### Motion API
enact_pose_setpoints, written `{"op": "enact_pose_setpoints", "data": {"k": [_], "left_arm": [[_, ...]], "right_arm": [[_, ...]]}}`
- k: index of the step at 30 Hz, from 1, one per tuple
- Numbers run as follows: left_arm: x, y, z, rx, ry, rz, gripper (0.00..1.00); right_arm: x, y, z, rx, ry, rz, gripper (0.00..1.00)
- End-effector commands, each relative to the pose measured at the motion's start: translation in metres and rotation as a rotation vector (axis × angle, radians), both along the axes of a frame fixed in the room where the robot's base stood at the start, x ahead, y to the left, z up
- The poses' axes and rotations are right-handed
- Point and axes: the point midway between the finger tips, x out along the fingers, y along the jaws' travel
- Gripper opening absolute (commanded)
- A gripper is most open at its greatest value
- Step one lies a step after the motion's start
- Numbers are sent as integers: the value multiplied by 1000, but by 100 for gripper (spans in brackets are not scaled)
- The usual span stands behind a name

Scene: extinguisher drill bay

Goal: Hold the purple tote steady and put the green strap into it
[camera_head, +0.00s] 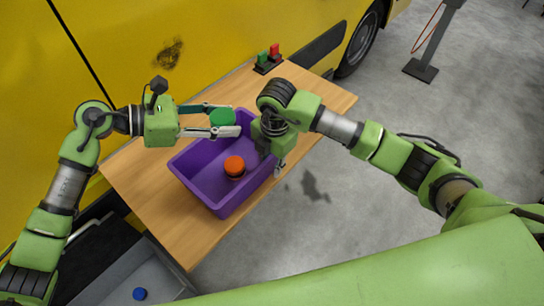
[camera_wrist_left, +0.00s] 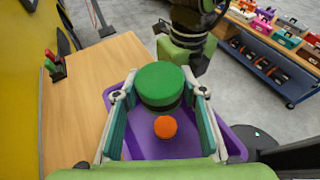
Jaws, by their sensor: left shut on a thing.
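The green strap (camera_head: 222,117) is a round coil, held between the fingers of my left gripper (camera_head: 236,118). It also shows between the fingertips in the left wrist view (camera_wrist_left: 160,82). My left gripper is shut on it, above the back left part of the purple tote (camera_head: 200,180). The tote stands on the wooden table, open side up; its floor also shows in the left wrist view (camera_wrist_left: 148,148). My right gripper (camera_head: 279,166) points down at the tote's right wall. Its fingers are mostly hidden, so I cannot tell whether they grip the wall.
An orange coil (camera_head: 235,166) lies inside the tote. A small stand with green and red items (camera_head: 268,60) is at the table's (camera_head: 325,95) back edge. A yellow vehicle (camera_head: 120,50) stands behind. A grey bin with a blue item (camera_head: 140,294) is below the table's front left.

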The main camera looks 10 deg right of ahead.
Motion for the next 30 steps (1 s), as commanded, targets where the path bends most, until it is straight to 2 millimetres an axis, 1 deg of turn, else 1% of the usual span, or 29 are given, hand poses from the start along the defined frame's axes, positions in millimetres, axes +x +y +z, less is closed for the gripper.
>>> {"op": "enact_pose_setpoints", "data": {"k": [3, 9, 10, 11, 12, 20, 30], "left_arm": [[0, 0, 1, -1, -1, 1, 11], [0, 0, 1, -1, -1, 1, 11], [0, 0, 1, -1, -1, 1, 11], [0, 0, 1, -1, -1, 1, 11], [0, 0, 1, -1, -1, 1, 11], [0, 0, 0, -1, -1, 1, 11], [0, 0, -23, -1, 2, 1, 11]], "right_arm": [[0, 0, -3, 1, 1, 1, 23], [0, 0, -3, 1, 1, 1, 23], [0, 0, -3, 1, 1, 1, 18], [0, 0, -3, 1, 1, 1, 10], [0, 0, -3, 1, 1, 1, 0], [0, 0, -3, 1, 1, 0, 0], [0, 0, -2, 1, -1, 0, 0]]}}
